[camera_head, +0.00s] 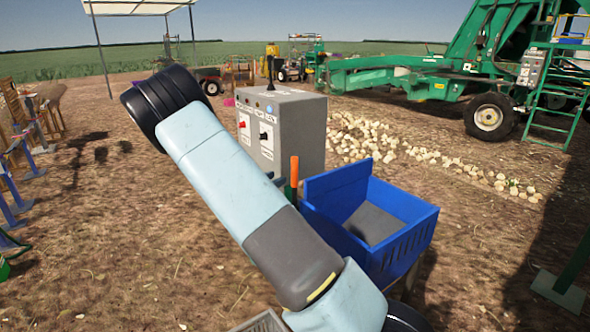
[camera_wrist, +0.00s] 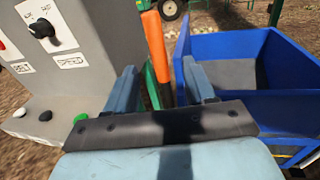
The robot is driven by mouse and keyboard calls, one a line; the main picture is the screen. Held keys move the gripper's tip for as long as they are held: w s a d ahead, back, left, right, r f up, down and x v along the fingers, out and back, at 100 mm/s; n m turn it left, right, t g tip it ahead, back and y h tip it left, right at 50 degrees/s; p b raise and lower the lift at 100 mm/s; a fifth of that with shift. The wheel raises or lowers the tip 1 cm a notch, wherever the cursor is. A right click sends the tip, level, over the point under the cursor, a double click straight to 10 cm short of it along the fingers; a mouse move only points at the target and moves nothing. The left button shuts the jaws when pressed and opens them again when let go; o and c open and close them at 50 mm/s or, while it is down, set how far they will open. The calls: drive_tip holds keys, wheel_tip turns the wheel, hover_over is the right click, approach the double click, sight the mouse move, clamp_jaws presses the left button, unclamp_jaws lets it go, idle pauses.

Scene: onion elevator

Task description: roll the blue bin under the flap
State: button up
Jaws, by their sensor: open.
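The blue bin (camera_head: 412,245) stands in the middle right of the head view, with high sides and a grey surface inside. It also shows at the right of the wrist view (camera_wrist: 285,113). My gripper (camera_wrist: 165,85) is open in the wrist view, its two blue-grey fingers apart. An orange handle (camera_wrist: 154,45) with a green part below stands upright, appearing between the fingers; I cannot tell whether they touch it. The handle also shows beside the bin in the head view (camera_head: 294,170). The right finger is close to the bin's left wall. I cannot make out a flap for certain.
A grey control box (camera_head: 290,125) with knobs stands left of the bin, close to my gripper. Whitish onions (camera_head: 400,150) lie on the ground behind. A green machine (camera_head: 510,50) with a wheel and ladder stands at the back right.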

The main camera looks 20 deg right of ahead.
drive_tip(key=x, duration=1.3)
drive_tip(key=shift+w+d, duration=0.2)
drive_tip(key=shift+w, duration=0.2)
clamp_jaws()
